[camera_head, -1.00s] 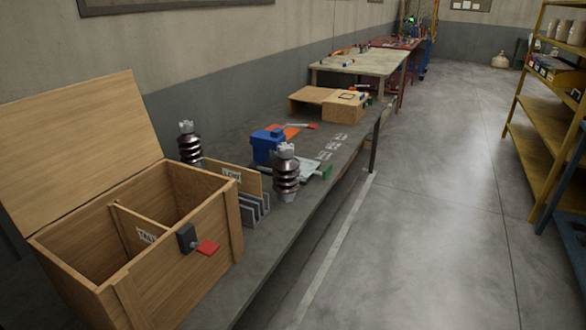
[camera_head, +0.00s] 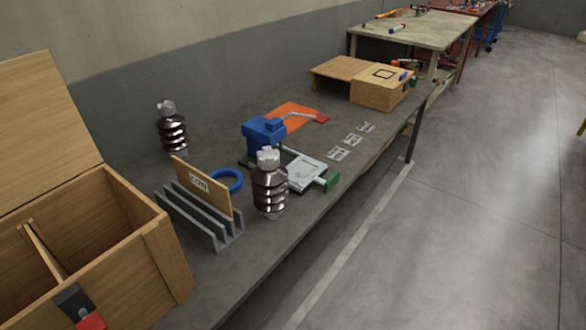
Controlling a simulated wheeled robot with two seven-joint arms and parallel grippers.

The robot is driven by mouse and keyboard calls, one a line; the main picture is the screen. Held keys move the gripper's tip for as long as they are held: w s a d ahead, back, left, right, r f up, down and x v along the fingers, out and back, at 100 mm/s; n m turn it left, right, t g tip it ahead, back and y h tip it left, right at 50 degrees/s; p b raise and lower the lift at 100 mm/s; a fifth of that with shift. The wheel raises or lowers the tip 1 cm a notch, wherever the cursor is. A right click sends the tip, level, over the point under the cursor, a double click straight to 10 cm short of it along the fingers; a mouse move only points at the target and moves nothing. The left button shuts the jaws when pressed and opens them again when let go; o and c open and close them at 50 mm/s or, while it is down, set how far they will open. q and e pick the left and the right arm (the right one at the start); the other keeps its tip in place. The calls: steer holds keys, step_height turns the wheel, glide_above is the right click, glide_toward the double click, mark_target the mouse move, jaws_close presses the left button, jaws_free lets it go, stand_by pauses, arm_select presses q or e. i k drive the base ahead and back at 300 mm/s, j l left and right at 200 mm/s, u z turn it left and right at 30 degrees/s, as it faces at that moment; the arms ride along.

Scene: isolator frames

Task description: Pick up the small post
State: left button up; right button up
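Two brown ribbed insulator posts with grey metal caps stand upright on the grey workbench. The front post (camera_head: 270,187) is near the bench's front edge, right of the grey slotted rack (camera_head: 202,220). The back post (camera_head: 172,130) stands near the wall, behind the rack. The front one looks larger in the picture but is also nearer, so I cannot tell surely which is the small post. A wooden panel labelled "LOW" (camera_head: 203,188) stands upright in the rack. Neither of my grippers is in view.
An open wooden box (camera_head: 165,255) with a divider fills the lower left. A blue vise-like device (camera_head: 263,135) with a metal plate (camera_head: 303,172) sits behind the front post. A blue ring (camera_head: 228,181) lies behind the panel. A smaller wooden box (camera_head: 380,92) stands farther along.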

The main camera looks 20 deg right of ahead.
mark_target(270, 183)
steer(key=i+l, duration=0.15)
steer(key=l, duration=0.25)
steer(key=i+l, duration=0.2)
steer(key=l, duration=0.15)
steer(key=i+l, duration=0.15)
steer(key=l, duration=0.25)
steer(key=i+l, duration=0.2)
steer(key=l, duration=0.15)
steer(key=i+l, duration=0.15)
steer(key=l, duration=0.25)
